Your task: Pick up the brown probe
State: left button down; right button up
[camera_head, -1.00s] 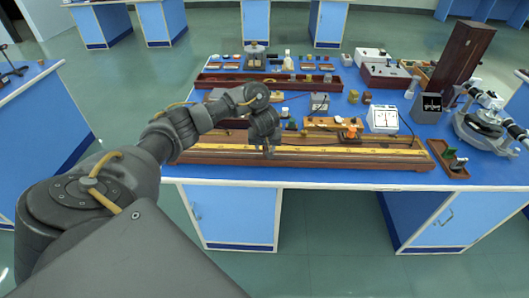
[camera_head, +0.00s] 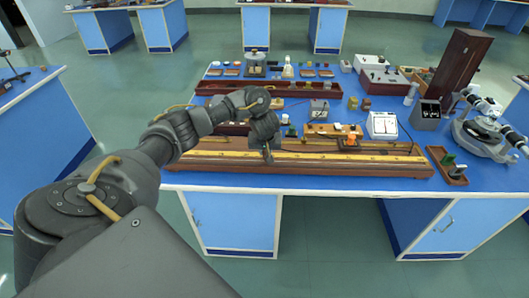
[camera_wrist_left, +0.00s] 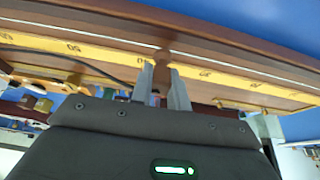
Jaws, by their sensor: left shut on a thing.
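The brown probe (camera_wrist_left: 162,62) shows in the left wrist view as a small dark brown piece between my two fingers, over the yellow scale. My left gripper (camera_wrist_left: 162,84) is shut on it. In the head view my left gripper (camera_head: 267,156) points down at the front of the long wooden board (camera_head: 360,165) with the yellow scale. The probe is too small and covered there to make out. I cannot tell whether it touches the board. My right gripper is not in view.
A white meter (camera_head: 382,125) stands behind the board, with an orange piece (camera_head: 350,139) left of it. A small wooden tray (camera_head: 448,166) and a microscope-like instrument (camera_head: 482,128) are to the right. A long reddish box (camera_head: 300,88) lies farther back. The blue front strip of bench is clear.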

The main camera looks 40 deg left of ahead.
pick_arm(q)
jog(key=s+d+r+p, duration=0.3)
jog(key=s+r+p, duration=0.8)
jog(key=s+p, duration=0.2)
jog(key=shift+s+r+p, duration=0.3)
jog(key=shift+p, duration=0.6)
